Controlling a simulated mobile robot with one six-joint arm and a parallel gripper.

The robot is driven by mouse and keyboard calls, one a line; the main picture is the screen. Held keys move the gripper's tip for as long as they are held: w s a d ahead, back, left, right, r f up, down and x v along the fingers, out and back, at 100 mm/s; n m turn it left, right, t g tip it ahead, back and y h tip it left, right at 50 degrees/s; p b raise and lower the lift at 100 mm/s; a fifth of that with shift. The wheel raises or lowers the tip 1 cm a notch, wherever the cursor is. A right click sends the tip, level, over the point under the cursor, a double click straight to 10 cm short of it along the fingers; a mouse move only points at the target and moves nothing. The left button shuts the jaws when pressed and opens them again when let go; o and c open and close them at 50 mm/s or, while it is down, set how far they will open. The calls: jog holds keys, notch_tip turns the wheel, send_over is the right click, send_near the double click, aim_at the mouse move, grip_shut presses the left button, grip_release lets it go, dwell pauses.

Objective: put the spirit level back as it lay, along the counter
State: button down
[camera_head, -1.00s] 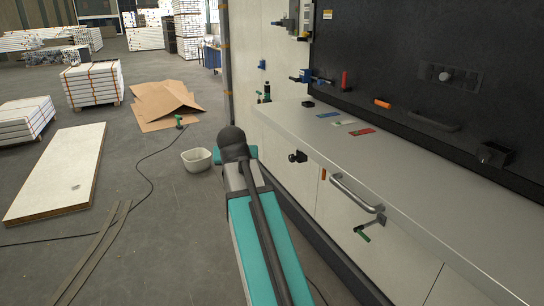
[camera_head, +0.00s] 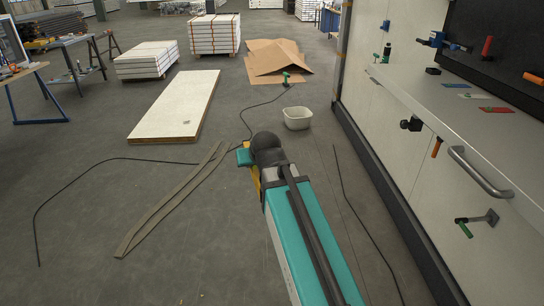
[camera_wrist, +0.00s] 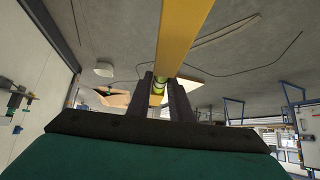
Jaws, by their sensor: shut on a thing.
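The spirit level is a long yellow bar (camera_wrist: 186,25) with a greenish vial near my fingers in the wrist view. My gripper (camera_wrist: 161,80) is shut on it, and the bar runs from between the fingers to the top edge of the picture. In the head view a small yellow part of the level (camera_head: 255,181) shows beside my arm's end, above the open floor; the rest is hidden by my arm. The counter (camera_head: 425,95) is a long pale top at the right, apart from the level.
Red, green and blue flat pieces (camera_head: 494,109) and a black block (camera_head: 433,71) lie on the counter. A handle (camera_head: 480,174) and knob (camera_head: 411,125) stick out from its front. A white tub (camera_head: 297,118), a pale board (camera_head: 177,104) and cables lie on the floor.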

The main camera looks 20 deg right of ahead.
jog(key=shift+a+f+b, duration=0.7)
jog(key=shift+a+f, duration=0.45)
jog(key=shift+f, duration=0.25)
jog(key=shift+d, duration=0.1)
